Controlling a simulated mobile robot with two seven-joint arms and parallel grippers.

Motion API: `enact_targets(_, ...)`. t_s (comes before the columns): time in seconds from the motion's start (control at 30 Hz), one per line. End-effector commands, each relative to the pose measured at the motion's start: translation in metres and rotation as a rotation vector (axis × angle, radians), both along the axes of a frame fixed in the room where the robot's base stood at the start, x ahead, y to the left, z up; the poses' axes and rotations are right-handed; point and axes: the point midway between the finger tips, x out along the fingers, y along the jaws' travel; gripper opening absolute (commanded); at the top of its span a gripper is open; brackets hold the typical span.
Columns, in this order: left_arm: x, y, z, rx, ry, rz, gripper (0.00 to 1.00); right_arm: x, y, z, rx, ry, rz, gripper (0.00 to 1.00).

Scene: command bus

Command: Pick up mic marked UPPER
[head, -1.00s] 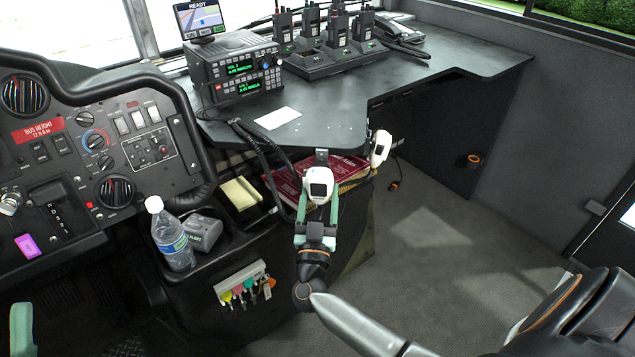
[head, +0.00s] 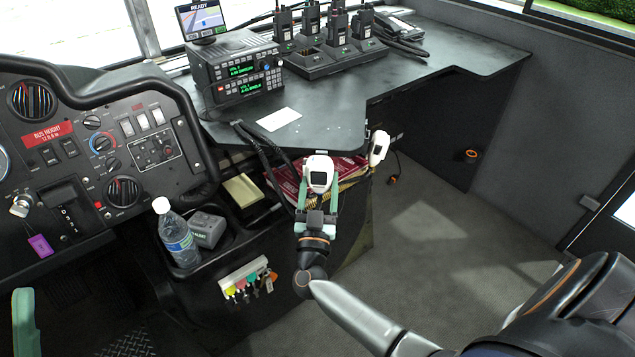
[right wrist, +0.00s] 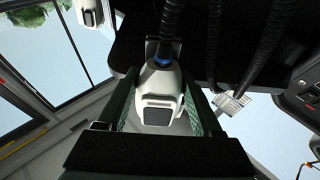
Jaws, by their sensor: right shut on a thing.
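A white hand mic (head: 319,166) with a dark square face is below the front edge of the desk, between the green fingers of my right gripper (head: 318,196). The right gripper is shut on it. The right wrist view shows this mic (right wrist: 158,85) between the fingers, with a blue part at its far end near a dark bracket. I cannot tell whether it still touches the bracket. A second white mic (head: 378,148) hangs to the right, apart from the gripper. No UPPER marking is readable on either mic. One green finger of my left gripper (head: 24,322) shows at lower left.
A two-display radio (head: 240,72) and handheld radios in a charger (head: 335,62) stand on the desk (head: 420,85). Red books (head: 285,182) lie behind the held mic. Black cables run at its left. A bottle (head: 178,238) and hanging keys (head: 245,290) are nearer.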

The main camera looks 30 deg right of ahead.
Motion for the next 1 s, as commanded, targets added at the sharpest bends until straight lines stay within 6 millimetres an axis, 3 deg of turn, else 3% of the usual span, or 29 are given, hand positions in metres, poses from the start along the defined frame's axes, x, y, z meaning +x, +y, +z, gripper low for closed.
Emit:
enact_targets(0.37,0.0,0.0,0.004,0.0,0.0,0.0,0.5,-0.002,0.0,0.005,-0.002,-0.005,-0.004,0.22)
enact_targets(1.0,0.0,0.0,0.036,0.0,0.0,0.0,0.5,-0.041,0.033,0.01,0.0,0.0,-0.001,0.22)
